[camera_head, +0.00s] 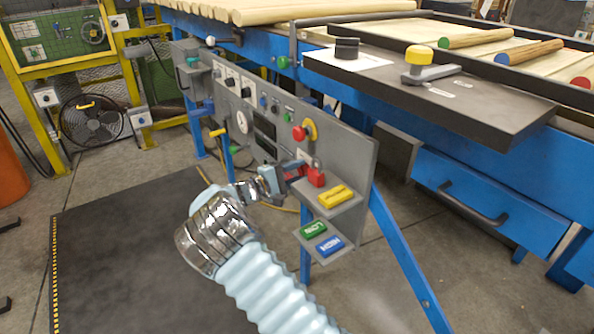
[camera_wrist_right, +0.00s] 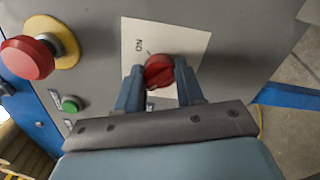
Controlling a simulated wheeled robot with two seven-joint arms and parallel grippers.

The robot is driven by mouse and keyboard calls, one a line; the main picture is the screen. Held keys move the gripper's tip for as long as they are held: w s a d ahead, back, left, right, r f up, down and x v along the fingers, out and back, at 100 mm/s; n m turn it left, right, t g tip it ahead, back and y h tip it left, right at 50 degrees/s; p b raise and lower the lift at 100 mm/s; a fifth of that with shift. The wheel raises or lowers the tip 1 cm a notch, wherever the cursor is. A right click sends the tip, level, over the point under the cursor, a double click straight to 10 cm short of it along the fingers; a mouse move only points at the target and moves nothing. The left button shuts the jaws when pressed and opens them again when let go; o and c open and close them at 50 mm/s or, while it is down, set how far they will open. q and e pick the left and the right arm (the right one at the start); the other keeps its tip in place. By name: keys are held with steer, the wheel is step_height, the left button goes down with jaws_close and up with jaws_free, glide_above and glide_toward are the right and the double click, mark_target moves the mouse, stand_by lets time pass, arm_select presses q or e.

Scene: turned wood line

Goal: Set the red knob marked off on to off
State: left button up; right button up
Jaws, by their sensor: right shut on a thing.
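The red knob (camera_wrist_right: 158,70) sits on a white plate (camera_wrist_right: 190,45) on the grey panel in the right wrist view. The word ON and a short mark show beside it; no OFF marking is visible, and part of the plate is behind my gripper. My right gripper (camera_wrist_right: 160,85) is shut on the red knob, one finger on each side. In the head view my right gripper (camera_head: 284,175) reaches the panel's lower right part, and it largely hides the knob there. My left gripper is not in view.
A red mushroom button (camera_head: 299,132) on a yellow base is close above the knob.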

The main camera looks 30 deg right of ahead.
stand_by(0.3)
steer(key=o, duration=1)
steer(key=shift+o, duration=0.2)
steer(key=shift+a, duration=0.1)
steer(key=s+a+b, duration=0.1)
steer(key=a, duration=1.2)
steer(key=shift+a, duration=0.35)
